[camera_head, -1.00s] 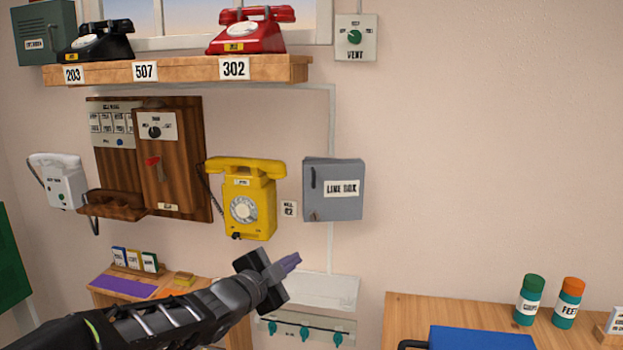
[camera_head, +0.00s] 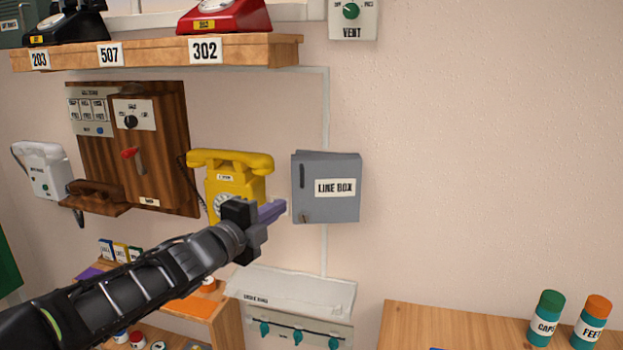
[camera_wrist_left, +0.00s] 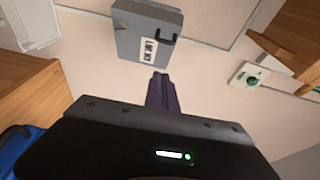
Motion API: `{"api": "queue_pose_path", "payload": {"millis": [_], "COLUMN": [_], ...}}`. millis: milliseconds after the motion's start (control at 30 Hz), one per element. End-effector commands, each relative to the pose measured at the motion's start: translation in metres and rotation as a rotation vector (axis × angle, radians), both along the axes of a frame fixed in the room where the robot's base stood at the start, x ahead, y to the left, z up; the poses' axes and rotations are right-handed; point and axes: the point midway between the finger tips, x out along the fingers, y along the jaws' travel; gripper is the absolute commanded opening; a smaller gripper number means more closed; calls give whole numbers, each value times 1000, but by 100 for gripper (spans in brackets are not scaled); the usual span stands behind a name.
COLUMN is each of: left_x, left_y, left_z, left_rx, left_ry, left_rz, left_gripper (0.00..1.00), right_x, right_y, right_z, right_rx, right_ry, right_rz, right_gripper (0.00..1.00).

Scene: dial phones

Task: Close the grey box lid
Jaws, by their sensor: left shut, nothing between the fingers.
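The grey line box (camera_head: 327,187) hangs on the wall right of the yellow phone. Its front has a white label and a dark handle on its left side. It also shows upside down in the left wrist view (camera_wrist_left: 132,40). I cannot tell whether its front is fully closed. My left gripper (camera_head: 280,209) is shut and empty, just left of the box's lower left corner in the head view. In the wrist view its purple fingers (camera_wrist_left: 160,92) point toward the box with a gap in the picture. My right gripper is not in view.
The yellow phone (camera_head: 235,165) hangs close left, partly hidden by my gripper. A pale board (camera_head: 290,292) with teal hooks is below. A wooden shelf (camera_head: 150,54) with phones runs above. A vent switch (camera_head: 352,14) is above right. The wall to the right is bare.

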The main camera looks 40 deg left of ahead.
Motion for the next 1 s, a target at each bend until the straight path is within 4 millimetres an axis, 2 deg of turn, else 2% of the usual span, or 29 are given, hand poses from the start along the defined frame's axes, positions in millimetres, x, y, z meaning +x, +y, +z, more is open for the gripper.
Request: {"api": "queue_pose_path", "payload": {"millis": [400, 567, 767, 1000], "left_x": [1, 7, 33, 81], "left_y": [0, 0, 2, 6], "left_z": [0, -1, -2, -2], "left_rx": [-1, 0, 0, 1], "left_ry": [0, 2, 4, 4], "left_rz": [0, -1, -2, -2], "left_gripper": [0, 0, 0, 0], "right_x": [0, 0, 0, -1], "right_y": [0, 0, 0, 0], "right_z": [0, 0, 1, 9], "right_rx": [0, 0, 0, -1], "right_ry": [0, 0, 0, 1], "right_rz": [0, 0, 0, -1], "right_gripper": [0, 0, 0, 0]}}
